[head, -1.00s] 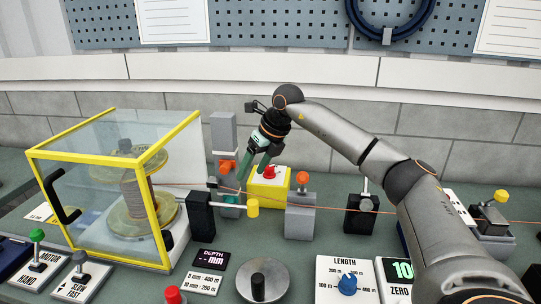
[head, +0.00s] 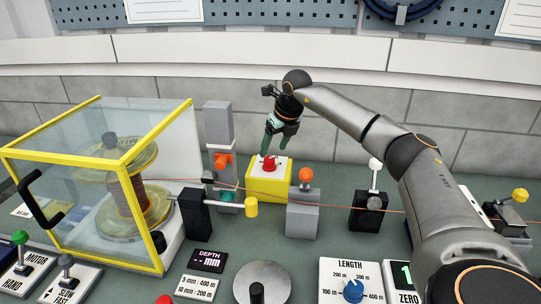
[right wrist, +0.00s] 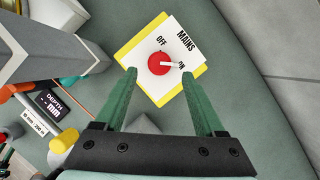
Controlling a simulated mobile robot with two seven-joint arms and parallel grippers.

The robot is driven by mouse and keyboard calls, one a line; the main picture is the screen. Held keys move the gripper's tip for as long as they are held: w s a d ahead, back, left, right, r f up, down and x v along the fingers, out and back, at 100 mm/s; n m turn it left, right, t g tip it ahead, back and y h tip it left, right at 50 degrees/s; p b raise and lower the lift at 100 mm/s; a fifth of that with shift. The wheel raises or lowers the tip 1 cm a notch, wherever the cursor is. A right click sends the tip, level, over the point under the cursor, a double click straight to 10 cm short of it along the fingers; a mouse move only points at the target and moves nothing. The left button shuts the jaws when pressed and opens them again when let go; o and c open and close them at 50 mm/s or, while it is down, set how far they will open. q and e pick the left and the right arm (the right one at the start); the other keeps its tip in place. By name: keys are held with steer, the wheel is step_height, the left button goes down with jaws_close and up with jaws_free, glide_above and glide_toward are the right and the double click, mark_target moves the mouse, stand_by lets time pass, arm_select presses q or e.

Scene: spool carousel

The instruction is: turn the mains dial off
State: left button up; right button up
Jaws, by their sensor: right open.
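The mains dial (head: 269,163) is a red knob on a white plate on top of a yellow box (head: 268,187) at the back of the bench. In the right wrist view the red dial (right wrist: 158,64) has a white pointer turned toward the word ON; OFF is printed on the other side of the plate. My right gripper (head: 277,148) is open, with green fingers pointing down just above the dial. In the right wrist view its fingertips (right wrist: 158,78) lie either side of the dial, apart from it. My left gripper is not in view.
A yellow-framed clear guard (head: 98,149) encloses a spool at left. A grey post with an orange clamp (head: 222,160) stands left of the box, and a grey block with an orange knob (head: 303,210) in front right. An orange line runs across the bench.

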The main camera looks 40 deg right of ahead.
mark_target(270, 159)
steer(key=x, duration=0.5)
jaws_close()
stand_by(0.6)
